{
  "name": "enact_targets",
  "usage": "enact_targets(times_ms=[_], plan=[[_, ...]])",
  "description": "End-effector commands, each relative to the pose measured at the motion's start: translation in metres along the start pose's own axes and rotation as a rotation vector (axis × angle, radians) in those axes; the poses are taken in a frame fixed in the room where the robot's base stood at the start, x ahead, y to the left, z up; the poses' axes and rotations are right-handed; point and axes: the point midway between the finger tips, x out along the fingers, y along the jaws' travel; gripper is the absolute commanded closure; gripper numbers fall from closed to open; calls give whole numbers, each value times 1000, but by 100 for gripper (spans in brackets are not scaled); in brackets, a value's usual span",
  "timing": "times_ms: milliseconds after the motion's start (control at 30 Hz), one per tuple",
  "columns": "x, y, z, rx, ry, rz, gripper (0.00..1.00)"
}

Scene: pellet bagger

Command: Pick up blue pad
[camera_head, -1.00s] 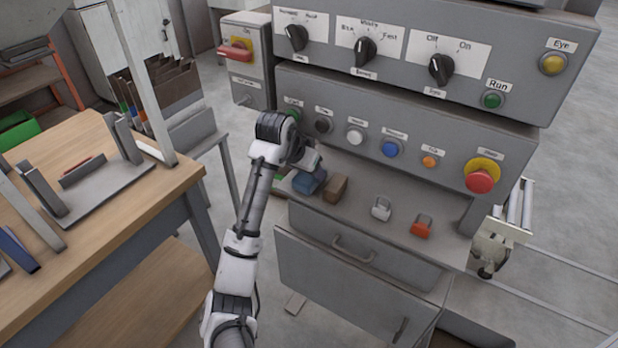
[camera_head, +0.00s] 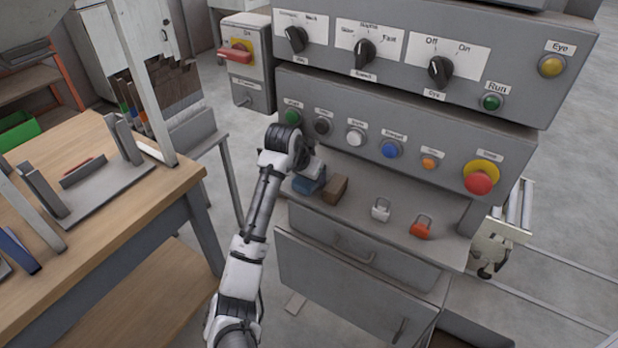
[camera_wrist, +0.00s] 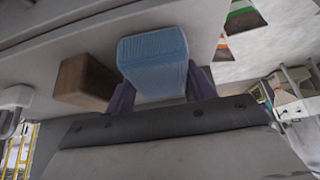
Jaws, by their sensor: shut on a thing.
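The blue pad (camera_head: 309,181) is a small block on the left end of the grey shelf (camera_head: 375,200) under the button panel. It also shows in the wrist view (camera_wrist: 155,62), large, between the two dark fingers of my gripper (camera_wrist: 160,92). My gripper (camera_head: 308,172) is shut on the pad from above. The arm hides part of the pad in the head view. I cannot tell whether the pad still touches the shelf.
A brown block (camera_head: 334,190) sits close right of the pad. A white padlock (camera_head: 380,209) and an orange padlock (camera_head: 421,227) stand further right on the shelf. Buttons, including the red stop (camera_head: 480,180), are just above. A wooden workbench (camera_head: 120,215) is at the left.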

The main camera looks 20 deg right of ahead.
Motion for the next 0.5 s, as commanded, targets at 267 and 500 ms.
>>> enact_targets(times_ms=[267,500], plan=[[-15,0,4,0,3,-1,68],[-62,-1,33,-1,6,-3,68]])
